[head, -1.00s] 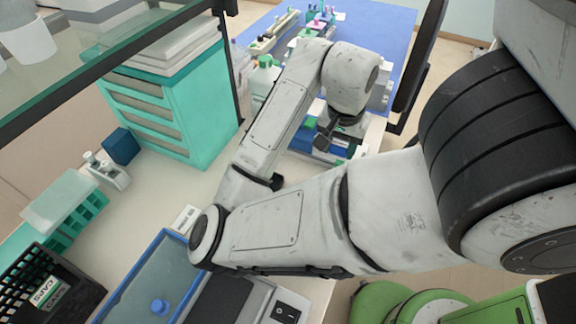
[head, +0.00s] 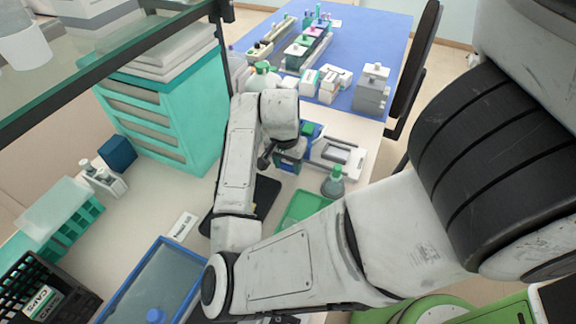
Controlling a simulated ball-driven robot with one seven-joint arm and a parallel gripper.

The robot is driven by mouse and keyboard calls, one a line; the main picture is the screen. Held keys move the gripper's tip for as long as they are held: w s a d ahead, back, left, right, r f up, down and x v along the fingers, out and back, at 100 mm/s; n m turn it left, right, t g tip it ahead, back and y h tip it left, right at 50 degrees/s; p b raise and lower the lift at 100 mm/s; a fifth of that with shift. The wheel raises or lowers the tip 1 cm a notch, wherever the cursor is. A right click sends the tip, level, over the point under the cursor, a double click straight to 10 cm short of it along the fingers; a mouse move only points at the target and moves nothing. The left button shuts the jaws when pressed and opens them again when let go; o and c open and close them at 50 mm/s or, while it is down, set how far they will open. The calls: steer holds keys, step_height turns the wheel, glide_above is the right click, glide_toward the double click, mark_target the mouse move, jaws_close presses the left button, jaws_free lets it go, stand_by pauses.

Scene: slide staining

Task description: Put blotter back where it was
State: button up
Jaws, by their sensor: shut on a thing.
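My gripper (head: 266,157) shows only as a small dark part below my wrist, over the bench near a blue box. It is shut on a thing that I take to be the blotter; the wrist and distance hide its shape. A black mat (head: 268,192) lies on the bench below, partly behind my forearm. I cannot make out the blotter's former place.
A blue box with a pale label (head: 288,160), a white tray (head: 338,157), a grey-green bottle (head: 333,182) and a green tray (head: 300,209) crowd around the gripper. A teal drawer cabinet (head: 165,110) stands left. A blue-rimmed tray (head: 150,265) is in front.

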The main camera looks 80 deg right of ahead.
steer(key=shift+f, duration=0.75)
steer(key=shift+f, duration=0.1)
steer(key=o, duration=1)
steer(key=r, duration=0.4)
steer(key=a+r, duration=0.1)
steer(key=r, duration=0.7)
steer(key=shift+w+a, duration=0.15)
steer(key=shift+a, duration=0.25)
